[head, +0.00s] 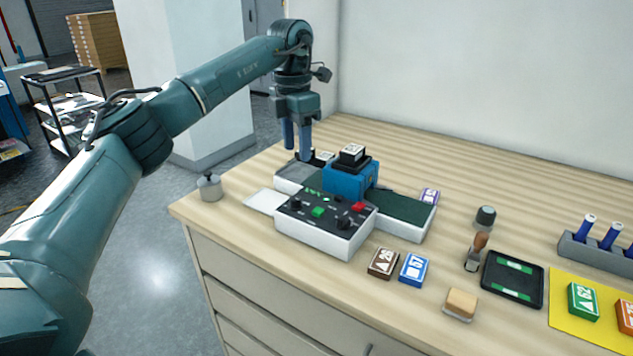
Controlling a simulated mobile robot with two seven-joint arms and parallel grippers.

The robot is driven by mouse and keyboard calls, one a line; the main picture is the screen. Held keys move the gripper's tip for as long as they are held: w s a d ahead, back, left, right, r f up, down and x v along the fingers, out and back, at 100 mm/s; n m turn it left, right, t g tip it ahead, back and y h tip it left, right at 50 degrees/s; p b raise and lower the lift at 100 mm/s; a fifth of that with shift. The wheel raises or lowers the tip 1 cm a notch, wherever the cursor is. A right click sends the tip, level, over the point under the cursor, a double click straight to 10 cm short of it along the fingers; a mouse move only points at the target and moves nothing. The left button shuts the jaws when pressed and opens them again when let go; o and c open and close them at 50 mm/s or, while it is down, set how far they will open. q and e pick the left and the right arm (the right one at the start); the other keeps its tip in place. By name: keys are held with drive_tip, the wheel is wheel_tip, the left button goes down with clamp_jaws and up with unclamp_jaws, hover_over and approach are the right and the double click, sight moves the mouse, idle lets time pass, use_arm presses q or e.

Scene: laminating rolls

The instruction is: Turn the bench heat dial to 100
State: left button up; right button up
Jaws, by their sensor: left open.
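The bench unit has a white control box (308,233) with a black sloped panel on the wooden bench. Two black knobs sit on the panel, a left one (296,204) and a right one (343,222). Their labels are too small to read, so I cannot tell which is the heat dial or its setting. Small green characters (313,192) glow at the panel's back edge. My left gripper (298,153) is open and empty, pointing down behind the box at its back left, apart from both knobs. My right gripper is out of view.
A blue block-shaped unit (350,180) stands behind the panel. A metal weight (210,187) stands left. Brown (383,263) and blue (414,269) blocks lie in front.

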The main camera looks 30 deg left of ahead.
sight(295, 198)
use_arm(q)
drive_tip(key=f, duration=0.8)
drive_tip(key=f+p, duration=0.1)
drive_tip(key=f, duration=0.3)
drive_tip(key=shift+s+a, duration=0.15)
drive_tip(key=shift+a, duration=0.2)
drive_tip(key=c, duration=1)
